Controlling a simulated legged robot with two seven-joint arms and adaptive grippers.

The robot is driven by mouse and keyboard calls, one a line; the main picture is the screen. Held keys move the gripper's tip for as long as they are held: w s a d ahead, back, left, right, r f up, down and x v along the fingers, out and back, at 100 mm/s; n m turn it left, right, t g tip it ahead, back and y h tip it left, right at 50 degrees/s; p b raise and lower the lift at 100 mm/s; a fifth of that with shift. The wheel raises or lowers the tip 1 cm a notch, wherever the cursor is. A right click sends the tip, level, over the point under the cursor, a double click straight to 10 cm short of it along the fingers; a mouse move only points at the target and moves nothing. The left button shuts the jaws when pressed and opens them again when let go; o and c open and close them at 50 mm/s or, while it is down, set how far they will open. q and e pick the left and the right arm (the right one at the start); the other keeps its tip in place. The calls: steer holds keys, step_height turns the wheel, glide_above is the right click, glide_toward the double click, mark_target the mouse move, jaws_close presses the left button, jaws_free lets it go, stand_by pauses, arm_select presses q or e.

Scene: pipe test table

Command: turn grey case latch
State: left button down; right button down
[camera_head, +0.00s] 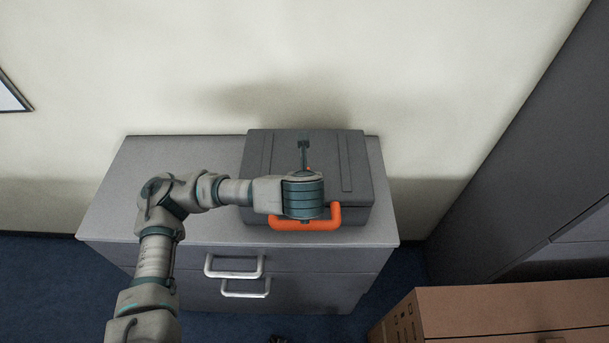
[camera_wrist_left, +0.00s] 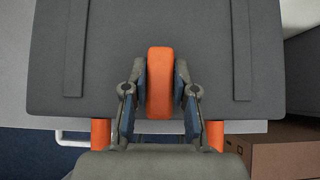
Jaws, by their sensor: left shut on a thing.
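The grey case (camera_head: 350,165) lies on top of a grey drawer cabinet, its orange handle (camera_head: 290,224) at the front edge. My left gripper (camera_head: 305,168) is over the front middle of the case. In the left wrist view my left gripper (camera_wrist_left: 159,92) has one finger on each side of the orange latch (camera_wrist_left: 160,83) and is shut on it. The latch points straight along the case lid in that view. The case (camera_wrist_left: 205,50) fills most of that view, and two ends of the handle (camera_wrist_left: 101,133) show below. In the head view my wrist hides most of the latch. My right gripper is not in view.
The drawer cabinet (camera_head: 150,205) has free top room left of the case and two white drawer handles (camera_head: 234,266) in front. A cardboard box (camera_head: 510,310) stands at the lower right. A tall dark cabinet (camera_head: 530,150) stands at the right. A pale wall is behind.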

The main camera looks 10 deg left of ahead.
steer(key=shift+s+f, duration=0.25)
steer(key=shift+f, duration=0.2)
arm_select(q)
steer(key=c, duration=0.9)
jaws_free()
steer(key=shift+w, duration=0.15)
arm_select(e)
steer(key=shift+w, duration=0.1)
arm_select(q)
steer(key=v, duration=1.2)
steer(key=shift+d+f, duration=0.1)
steer(key=shift+f, duration=0.1)
